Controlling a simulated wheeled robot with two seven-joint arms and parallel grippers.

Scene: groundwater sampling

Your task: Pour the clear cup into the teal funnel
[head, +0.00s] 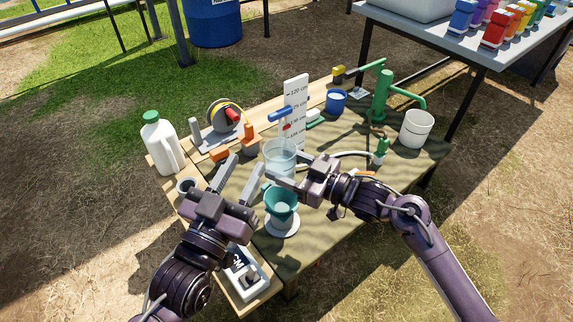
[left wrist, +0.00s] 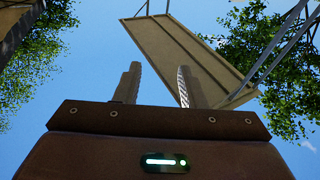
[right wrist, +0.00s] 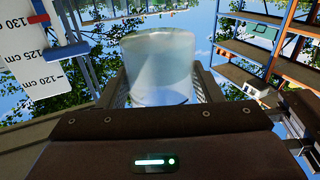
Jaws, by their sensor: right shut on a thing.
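The clear cup (head: 279,158) is in the middle of the head view, above and just behind the teal funnel. My right gripper (head: 283,174) is shut on it; the cup looks upright in the head view. In the right wrist view the clear cup (right wrist: 158,68) sits between the two fingers. The teal funnel (head: 281,204) stands on a white round base near the table's front edge. My left gripper (head: 240,170) is open and empty, left of the cup and funnel. In the left wrist view its fingers (left wrist: 158,85) stand apart with nothing between them.
A white jug (head: 162,145) with a green cap and a cable reel (head: 224,122) stand at the left. A ruler board (head: 296,105) is behind the cup. A green hand pump (head: 381,98), blue cup (head: 337,101) and white bucket (head: 416,129) are at the right. A meter (head: 246,276) lies in front.

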